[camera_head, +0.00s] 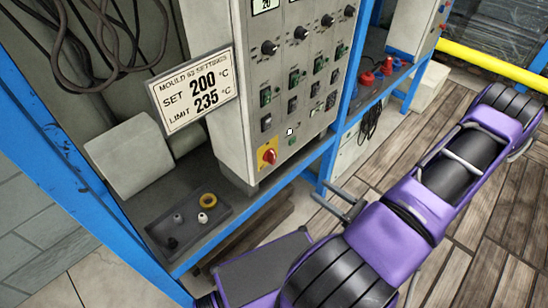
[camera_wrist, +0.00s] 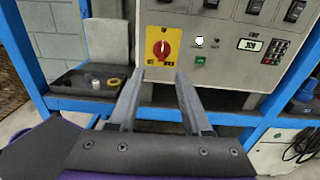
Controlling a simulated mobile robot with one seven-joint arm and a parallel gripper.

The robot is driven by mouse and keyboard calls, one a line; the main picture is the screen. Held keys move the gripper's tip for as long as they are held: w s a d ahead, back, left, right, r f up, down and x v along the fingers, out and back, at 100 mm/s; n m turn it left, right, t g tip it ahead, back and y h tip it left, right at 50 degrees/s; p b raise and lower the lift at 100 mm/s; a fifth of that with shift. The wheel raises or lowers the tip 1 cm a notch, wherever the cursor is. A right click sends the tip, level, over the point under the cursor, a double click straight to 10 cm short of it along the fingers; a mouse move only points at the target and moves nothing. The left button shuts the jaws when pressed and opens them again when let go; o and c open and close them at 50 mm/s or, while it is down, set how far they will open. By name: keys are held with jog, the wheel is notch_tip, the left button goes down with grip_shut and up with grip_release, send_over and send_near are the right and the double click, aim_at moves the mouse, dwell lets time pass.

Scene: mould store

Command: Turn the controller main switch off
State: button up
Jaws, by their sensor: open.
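The controller main switch (camera_head: 268,156) is a red rotary knob on a yellow plate, low on the left of the grey controller front. In the wrist view the knob (camera_wrist: 162,49) shows face-on, above and between my fingertips. The plate's lettering is too small to read surely, and I cannot tell the knob's setting. My gripper (camera_head: 319,190) is open and empty, to the right of and below the switch in the head view. In the wrist view my gripper (camera_wrist: 159,82) points toward the controller, its fingers apart from the knob.
A blue frame (camera_head: 216,229) surrounds the controller, with a ledge below it. A dark tray (camera_head: 223,211) with small parts and a yellow ring sits left. A sign (camera_head: 193,91) reads set 200, limit 235. A green button (camera_wrist: 201,60) is right of the switch.

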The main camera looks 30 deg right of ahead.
aim_at(274, 155)
jog(key=x, duration=1.1)
jog(key=p+x, duration=0.1)
jog(key=x, duration=0.5)
jog(key=shift+w+d, duration=0.2)
jog(key=shift+w, duration=0.1)
grip_shut()
